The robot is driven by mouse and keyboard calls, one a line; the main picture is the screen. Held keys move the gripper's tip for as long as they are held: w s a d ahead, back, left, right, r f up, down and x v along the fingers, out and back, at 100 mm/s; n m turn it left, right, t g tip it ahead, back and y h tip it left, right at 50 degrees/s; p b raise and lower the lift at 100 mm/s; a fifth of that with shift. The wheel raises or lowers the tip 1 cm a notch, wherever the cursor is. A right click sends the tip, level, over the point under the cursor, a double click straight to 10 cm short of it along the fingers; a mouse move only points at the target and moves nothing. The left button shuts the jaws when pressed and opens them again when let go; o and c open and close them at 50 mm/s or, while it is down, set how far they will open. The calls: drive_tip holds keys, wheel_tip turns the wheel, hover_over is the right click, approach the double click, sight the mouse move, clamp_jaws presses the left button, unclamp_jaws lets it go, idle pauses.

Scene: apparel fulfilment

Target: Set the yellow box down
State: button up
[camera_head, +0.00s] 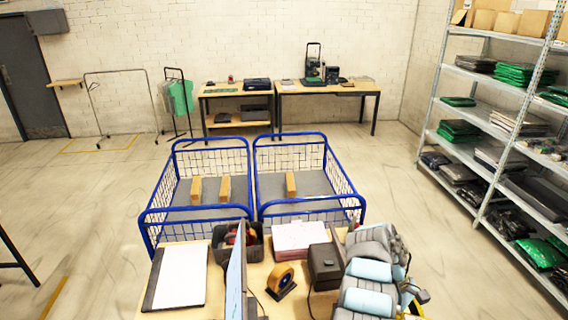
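My arm is folded at the bottom right, with grey and light blue links. What looks like part of my gripper (421,297) shows as a small dark piece at the arm's right side; the rest is hidden behind the links. Small bright yellow patches (407,299) show right beside it, at the table's right edge. They may be part of the yellow box, but too little shows to be sure. Whether the fingers are open or shut on it is hidden. Three tan-yellow boxes stand upright in the blue wire carts: two in the left cart (196,190) and one in the right cart (291,184).
The near table (221,301) holds a clipboard (180,276), a dark bin (223,250), a monitor, a tape dispenser (281,280), white papers (298,236) and a dark device (325,264). A shelf rack (480,120) stands at right. Open floor lies between carts and rack.

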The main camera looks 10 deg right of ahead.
sight(406, 316)
drive_tip(key=shift+w+a+r, duration=0.1)
drive_tip(key=shift+w+a, duration=0.1)
drive_tip(key=shift+a, duration=0.1)
drive_tip(key=shift+s+a+r, duration=0.15)
drive_tip(key=shift+a+r, duration=0.05)
drive_tip(key=shift+r, duration=0.05)
idle(0.4)
drive_tip(key=shift+w+d+r+h+p, duration=0.15)
drive_tip(key=shift+d+r+p, duration=0.1)
drive_tip(key=shift+r, duration=0.2)
drive_tip(key=shift+w+d+r+h+p, duration=0.1)
drive_tip(key=shift+d+r+h, duration=0.1)
drive_tip(key=shift+r, duration=0.25)
drive_tip(key=shift+a, duration=0.15)
drive_tip(key=shift+w+a+r, duration=0.1)
drive_tip(key=shift+w+a, duration=0.2)
drive_tip(key=shift+a, duration=0.25)
drive_tip(key=shift+a, duration=0.1)
drive_tip(key=shift+w+a+r, duration=0.15)
drive_tip(key=shift+w+r, duration=0.05)
drive_tip(key=shift+r, duration=0.2)
drive_tip(key=shift+a+r+p, duration=0.15)
drive_tip(key=shift+p, duration=0.15)
drive_tip(key=shift+a, duration=0.1)
